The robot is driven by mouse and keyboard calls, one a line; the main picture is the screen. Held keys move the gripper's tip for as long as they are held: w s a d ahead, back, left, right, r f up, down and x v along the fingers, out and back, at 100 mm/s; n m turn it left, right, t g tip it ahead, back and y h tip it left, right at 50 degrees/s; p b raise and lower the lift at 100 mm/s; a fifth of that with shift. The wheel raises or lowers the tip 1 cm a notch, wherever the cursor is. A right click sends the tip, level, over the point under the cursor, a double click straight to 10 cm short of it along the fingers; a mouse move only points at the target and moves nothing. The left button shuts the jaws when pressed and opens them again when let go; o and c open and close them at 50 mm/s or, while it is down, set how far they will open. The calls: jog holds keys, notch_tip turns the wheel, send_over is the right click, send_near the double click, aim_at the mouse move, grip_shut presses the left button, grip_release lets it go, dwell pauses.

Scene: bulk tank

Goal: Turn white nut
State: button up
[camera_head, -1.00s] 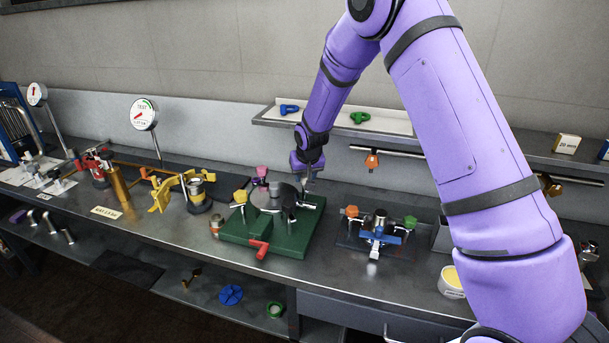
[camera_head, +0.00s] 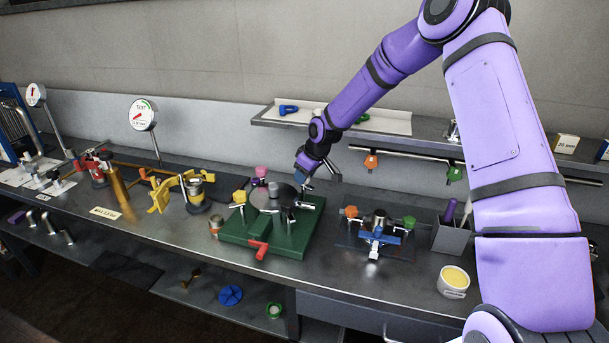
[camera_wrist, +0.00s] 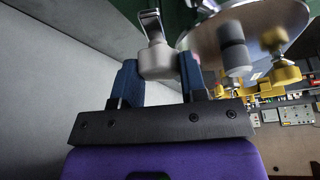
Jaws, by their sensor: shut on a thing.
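The white nut (camera_wrist: 157,60) sits between the two blue fingers of my gripper (camera_wrist: 157,80) in the wrist view. A metal lever or bolt (camera_wrist: 151,24) extends beyond it. In the head view my gripper (camera_head: 306,183) is at the back right edge of the green fixture (camera_head: 282,241), and it mostly hides the nut there. My gripper is shut on the nut, tilted in from the upper right. The fixture carries a round grey disc (camera_head: 265,200), a pink knob (camera_head: 262,171), a yellow knob (camera_head: 240,197) and a red handle (camera_head: 260,247).
A shelf (camera_head: 262,120) with a blue part (camera_head: 289,109) is on the wall above. To the right are a blue clamp fixture (camera_head: 380,237), a grey bin (camera_head: 449,236) and a yellow-topped tub (camera_head: 453,281). A gauge (camera_head: 143,114) stands left. The bench front is clear.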

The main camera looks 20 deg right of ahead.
aim_at(310, 186)
dwell(0.5)
jog(key=o, duration=0.9)
jog(key=shift+s+d+r, duration=0.1)
jog(key=shift+d+r, duration=0.1)
jog(key=shift+r, duration=0.2)
jog(key=v, duration=0.2)
jog(key=shift+s+d+r, duration=0.15)
jog(key=shift+s+d, duration=0.1)
jog(key=shift+s, duration=0.05)
jog(key=s+d, duration=0.2)
jog(key=s, duration=0.1)
jog(key=s+d, duration=0.5)
jog(key=shift+s+d, duration=0.1)
jog(key=shift+s, duration=0.25)
